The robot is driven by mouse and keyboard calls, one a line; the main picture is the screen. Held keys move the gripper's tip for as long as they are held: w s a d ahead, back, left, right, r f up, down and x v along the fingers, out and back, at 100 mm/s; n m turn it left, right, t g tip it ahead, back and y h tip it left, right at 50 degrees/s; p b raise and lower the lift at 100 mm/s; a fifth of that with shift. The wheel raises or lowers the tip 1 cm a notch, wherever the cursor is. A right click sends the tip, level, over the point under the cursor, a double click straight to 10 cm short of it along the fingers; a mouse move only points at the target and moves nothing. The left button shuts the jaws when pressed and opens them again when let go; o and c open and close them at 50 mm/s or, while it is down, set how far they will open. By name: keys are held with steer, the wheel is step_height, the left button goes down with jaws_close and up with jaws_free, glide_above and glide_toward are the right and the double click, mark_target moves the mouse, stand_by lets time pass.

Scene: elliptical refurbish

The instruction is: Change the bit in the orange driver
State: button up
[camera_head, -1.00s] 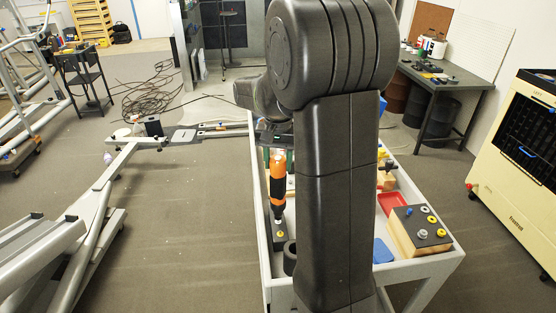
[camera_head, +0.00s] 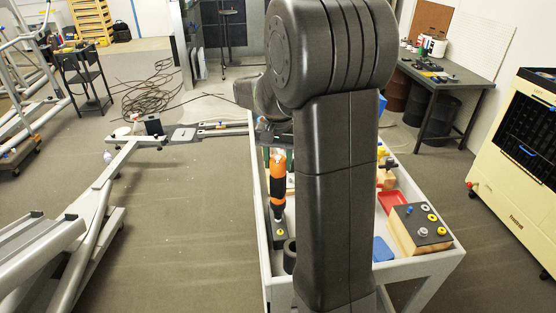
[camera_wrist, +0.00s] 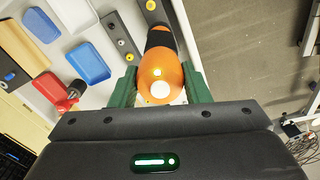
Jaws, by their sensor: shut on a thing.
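The orange driver (camera_head: 277,178) stands upright with its dark nose down, above or on a dark block (camera_head: 279,240) with a yellow piece at the cart's left side. My gripper (camera_wrist: 158,88) is shut on the driver, with green fingers on both sides of its orange body in the wrist view (camera_wrist: 166,88). A dark strip (camera_wrist: 118,38) with several round bit seats lies left of the driver there. The driver's tip is hidden in the wrist view and too small to read in the head view.
Blue trays (camera_wrist: 88,62), a red tray (camera_wrist: 52,92) and a wooden block (camera_wrist: 20,45) lie on the white cart. A dark-topped block with coloured rings (camera_head: 420,228) stands at the cart's right. A dark cup (camera_head: 290,257) is near the driver. My arm hides the cart's middle.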

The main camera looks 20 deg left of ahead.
steer(key=shift+f+b, duration=0.4)
steer(key=shift+f, duration=0.2)
stand_by(0.9)
steer(key=shift+r+p, duration=4.25)
steer(key=shift+r, duration=0.85)
